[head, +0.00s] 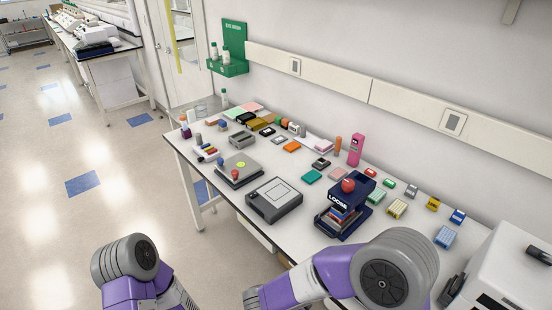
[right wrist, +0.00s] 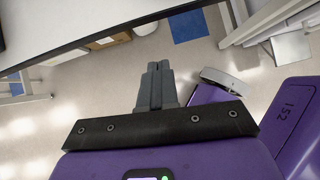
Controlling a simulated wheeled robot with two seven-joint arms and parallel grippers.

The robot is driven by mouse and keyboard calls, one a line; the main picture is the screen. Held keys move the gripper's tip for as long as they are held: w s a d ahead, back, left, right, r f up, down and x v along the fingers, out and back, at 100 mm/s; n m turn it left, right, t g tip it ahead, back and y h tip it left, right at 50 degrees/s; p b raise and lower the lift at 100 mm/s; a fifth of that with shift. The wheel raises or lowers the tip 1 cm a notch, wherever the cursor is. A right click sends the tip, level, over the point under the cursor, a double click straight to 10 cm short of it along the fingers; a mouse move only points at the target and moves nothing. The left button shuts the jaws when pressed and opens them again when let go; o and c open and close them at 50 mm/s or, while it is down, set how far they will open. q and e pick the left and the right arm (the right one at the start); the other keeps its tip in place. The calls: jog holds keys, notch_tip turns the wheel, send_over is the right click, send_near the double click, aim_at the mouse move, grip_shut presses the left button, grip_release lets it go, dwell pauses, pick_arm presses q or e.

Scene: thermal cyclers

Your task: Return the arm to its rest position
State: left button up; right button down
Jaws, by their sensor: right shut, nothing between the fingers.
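My right arm (head: 335,270) shows at the bottom right of the head view, bent in front of the bench; its gripper is outside that view. In the right wrist view my right gripper (right wrist: 156,72) is shut, with its fingers together and nothing between them. It is over the floor, beside the bench edge, and touches nothing that I can see. My left arm (head: 130,275) shows at the bottom left of the head view, over the floor. My left gripper is outside both views.
The white bench (head: 225,199) runs along the wall, crowded with small boxes. The floor (head: 60,225) at left is open.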

jog(key=s+a+f+m+g+y+b, duration=0.1)
jog(key=s+f+m+g+y, duration=0.7)
jog(key=f+m, duration=0.45)
pick_arm(q)
jog(key=f, duration=0.1)
jog(key=w+f+b, duration=0.1)
jog(key=f, duration=0.1)
jog(key=shift+w, duration=0.3)
pick_arm(e)
jog(key=w+d+f+m+t+y, duration=0.1)
jog(key=d+f+m+t+y, duration=0.1)
jog(key=f+m, duration=0.8)
jog(key=d+m+t, duration=0.1)
jog(key=m+t, duration=0.1)
jog(key=m, duration=0.3)
jog(key=shift+w+d+f, duration=0.3)
jog(key=shift+w+d, duration=0.05)
jog(key=shift+w, duration=0.05)
